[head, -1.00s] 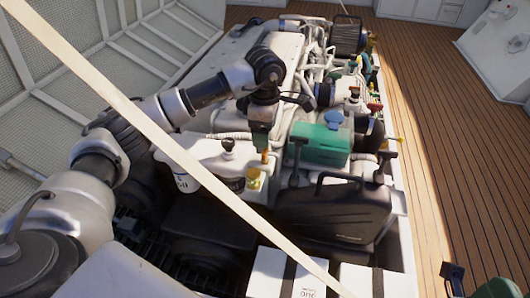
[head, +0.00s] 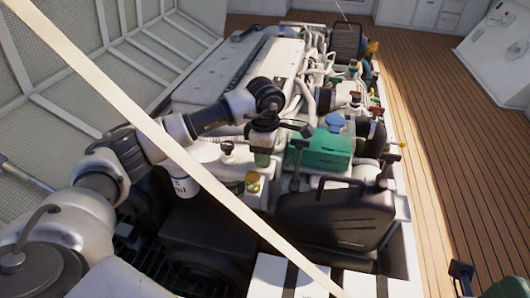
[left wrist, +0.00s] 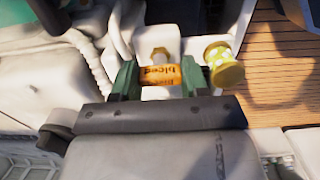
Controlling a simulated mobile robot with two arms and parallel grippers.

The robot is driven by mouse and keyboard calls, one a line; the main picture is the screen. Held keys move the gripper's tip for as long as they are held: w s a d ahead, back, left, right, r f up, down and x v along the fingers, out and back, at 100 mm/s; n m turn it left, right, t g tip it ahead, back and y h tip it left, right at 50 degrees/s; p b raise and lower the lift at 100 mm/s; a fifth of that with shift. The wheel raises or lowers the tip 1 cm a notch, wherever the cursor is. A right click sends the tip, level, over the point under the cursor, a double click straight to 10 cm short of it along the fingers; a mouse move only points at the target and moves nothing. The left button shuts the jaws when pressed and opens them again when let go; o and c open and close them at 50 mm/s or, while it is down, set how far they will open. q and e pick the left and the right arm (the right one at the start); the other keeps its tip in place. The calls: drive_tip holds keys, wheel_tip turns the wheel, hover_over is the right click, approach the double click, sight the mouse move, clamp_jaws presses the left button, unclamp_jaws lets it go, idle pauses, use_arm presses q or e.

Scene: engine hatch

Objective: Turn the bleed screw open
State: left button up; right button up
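The bleed screw (left wrist: 160,55), a small brass hex head, shows in the left wrist view just past my left fingertips. An orange tag reading "bleed" (left wrist: 160,76) lies between the two green fingers. My left gripper (left wrist: 160,80) is open, one finger on each side of the tag; I cannot tell whether they touch it. In the head view my left gripper (head: 262,158) points down over the engine, and the screw is hidden there. Part of what looks like my right gripper (head: 468,275) shows at the lower right edge, its fingers unclear.
A yellow-capped fitting (left wrist: 225,65) stands close beside the right finger; it also shows in the head view (head: 253,182). A green box (head: 322,150) and a black case (head: 335,213) stand to the right. A pale strap (head: 160,135) crosses the head view. Wooden deck (head: 440,150) is clear.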

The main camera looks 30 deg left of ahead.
use_arm(q)
drive_tip(key=shift+c, duration=1.1)
